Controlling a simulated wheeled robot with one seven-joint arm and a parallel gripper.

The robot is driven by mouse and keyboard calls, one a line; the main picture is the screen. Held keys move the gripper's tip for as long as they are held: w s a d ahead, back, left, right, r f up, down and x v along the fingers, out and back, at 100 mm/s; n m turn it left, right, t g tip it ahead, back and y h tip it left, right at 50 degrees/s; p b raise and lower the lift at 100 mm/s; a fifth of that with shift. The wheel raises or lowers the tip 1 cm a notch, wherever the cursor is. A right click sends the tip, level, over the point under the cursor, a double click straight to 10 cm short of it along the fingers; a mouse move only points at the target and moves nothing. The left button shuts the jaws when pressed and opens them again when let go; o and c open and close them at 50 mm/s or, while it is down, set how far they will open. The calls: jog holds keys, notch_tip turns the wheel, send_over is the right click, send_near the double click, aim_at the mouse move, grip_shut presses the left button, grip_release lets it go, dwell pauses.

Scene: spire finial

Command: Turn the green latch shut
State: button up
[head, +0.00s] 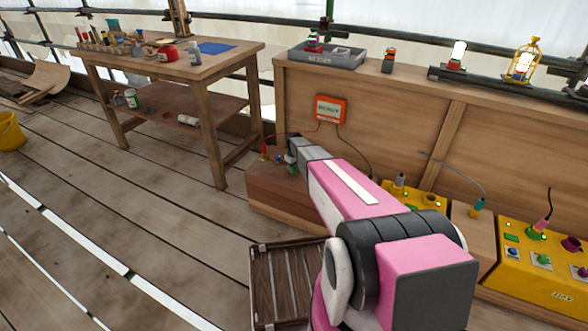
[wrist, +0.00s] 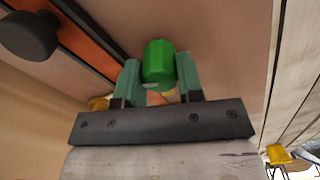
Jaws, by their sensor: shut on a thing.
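The green latch (wrist: 158,62) shows in the wrist view as a bright green, faceted knob. It sits between the two dull green fingers of my gripper (wrist: 159,82), which is shut on it. The latch's base and its turned angle are hidden or cannot be told. In the head view my gripper (head: 292,158) is at the low wooden box (head: 272,193) against the wooden panel, and my own arm covers much of that spot.
A black round knob (wrist: 28,36) beside an orange strip (wrist: 85,45) is close by in the wrist view. In the head view, an orange box (head: 331,109) with cables hangs on the panel above. Yellow control boxes (head: 545,262) stand right; a slatted crate (head: 284,285) lies in front.

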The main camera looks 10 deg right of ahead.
jog(key=m, duration=0.6)
jog(key=shift+m, duration=0.3)
jog(key=m, duration=0.3)
jog(key=shift+m, duration=2)
jog(key=o, duration=0.9)
notch_tip(320, 180, up, 11)
jog(key=shift+f, duration=0.1)
